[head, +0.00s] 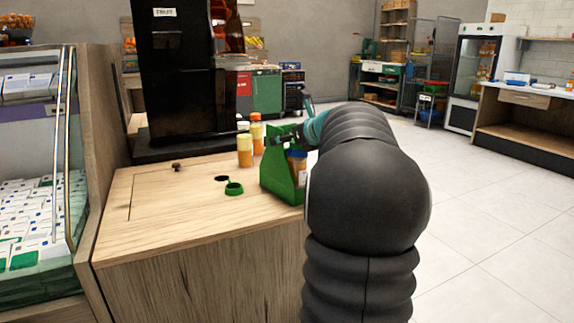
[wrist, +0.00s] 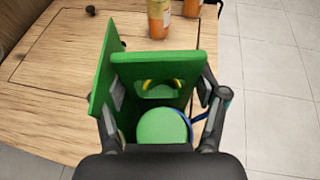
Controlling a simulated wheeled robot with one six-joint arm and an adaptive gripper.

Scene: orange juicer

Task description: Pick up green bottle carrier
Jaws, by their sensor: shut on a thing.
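The green bottle carrier (head: 280,176) stands at the right edge of the wooden counter in the head view, tilted a little to the left. In the wrist view, the green carrier (wrist: 150,67) fills the middle, with a handle slot in its panel. A bottle with a green round top (wrist: 163,127) shows in the carrier. My gripper (wrist: 160,100) has one finger on each side of the carrier and is shut on it. In the head view, my dark arm hides the carrier's right side. I cannot tell whether its base touches the counter.
Juice bottles (head: 245,148) stand on the wooden counter (head: 150,215) behind the carrier. The black juicer (head: 178,75) stands at the back. Open floor (head: 490,225) lies to the right.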

